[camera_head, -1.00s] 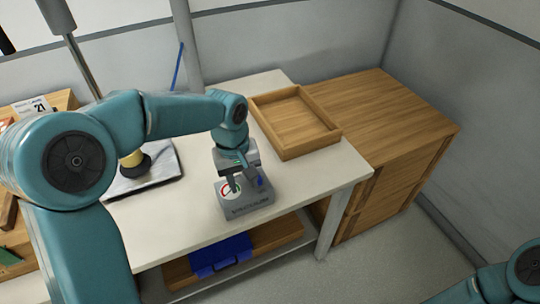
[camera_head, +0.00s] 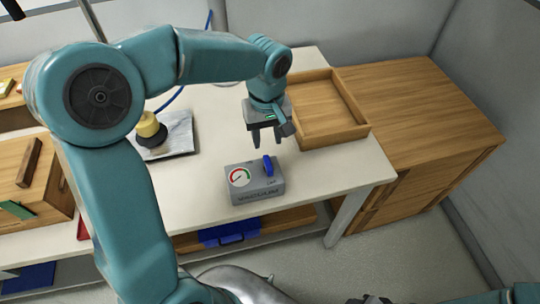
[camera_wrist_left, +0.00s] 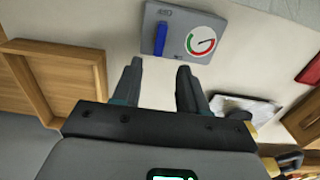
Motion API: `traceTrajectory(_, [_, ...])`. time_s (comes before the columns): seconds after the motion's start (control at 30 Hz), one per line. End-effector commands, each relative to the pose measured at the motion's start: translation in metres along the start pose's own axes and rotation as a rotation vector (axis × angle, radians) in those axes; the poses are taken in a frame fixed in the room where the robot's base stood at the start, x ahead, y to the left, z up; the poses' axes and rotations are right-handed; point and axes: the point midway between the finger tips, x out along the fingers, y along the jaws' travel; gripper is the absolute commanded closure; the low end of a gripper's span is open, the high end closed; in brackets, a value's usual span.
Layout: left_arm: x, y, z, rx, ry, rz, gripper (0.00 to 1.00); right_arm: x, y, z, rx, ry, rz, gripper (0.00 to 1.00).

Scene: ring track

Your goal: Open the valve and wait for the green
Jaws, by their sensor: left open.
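The valve box (camera_head: 257,187) is a small grey block on the white table, with a blue handle (camera_head: 268,166) and a round gauge (camera_head: 239,177) on top. The gauge has red and green arcs; I cannot surely read its needle. In the left wrist view the box (camera_wrist_left: 178,14) is ahead of the fingers, with the blue handle (camera_wrist_left: 161,38) and gauge (camera_wrist_left: 200,42) in plain sight. My left gripper (camera_head: 267,142) is open and empty, above and behind the box, apart from the handle. Its fingers also show in the wrist view (camera_wrist_left: 159,70). My right arm only edges in at bottom right.
A wooden tray (camera_head: 365,127) lies behind and right of the box. A yellow-topped dark object (camera_head: 150,130) stands on a grey-white plate (camera_head: 181,136) to the left. A wooden cabinet (camera_head: 430,110) adjoins the table at right. The table around the box is clear.

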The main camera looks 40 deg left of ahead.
Motion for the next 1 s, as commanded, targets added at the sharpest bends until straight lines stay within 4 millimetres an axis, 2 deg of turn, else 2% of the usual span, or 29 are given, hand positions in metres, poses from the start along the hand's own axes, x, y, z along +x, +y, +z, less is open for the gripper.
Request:
traceTrajectory(0.03, [0.013,-0.001,0.001,0.0,-0.004,-0.005,0.57,-0.001,0.0,0.0,0.0,0.0,0.0,0.58])
traceTrajectory(0.2, [0.052,0.0,0.0,0.002,-0.004,-0.004,0.57,-0.002,-0.001,0.0,0.0,0.0,0.0,0.58])
traceTrajectory(0.4, [0.084,0.003,-0.002,0.003,-0.003,-0.002,0.57,-0.004,-0.001,0.0,0.0,0.0,0.0,0.58])
traceTrajectory(0.6, [0.095,0.005,-0.003,0.003,-0.001,0.0,0.57,-0.004,-0.001,0.0,0.0,0.0,0.0,0.58])
traceTrajectory(0.83, [0.096,0.005,-0.003,0.003,0.0,0.001,0.57,-0.004,-0.001,0.0,0.0,0.0,0.0,0.58])
traceTrajectory(0.97, [0.095,0.006,-0.003,0.003,0.0,0.001,1.0,-0.004,-0.001,0.0,0.0,0.0,0.0,0.58])
traceTrajectory(1.0, [0.095,0.006,-0.004,0.003,0.0,0.001,1.0,-0.004,-0.001,0.0,0.0,0.0,0.0,0.58])
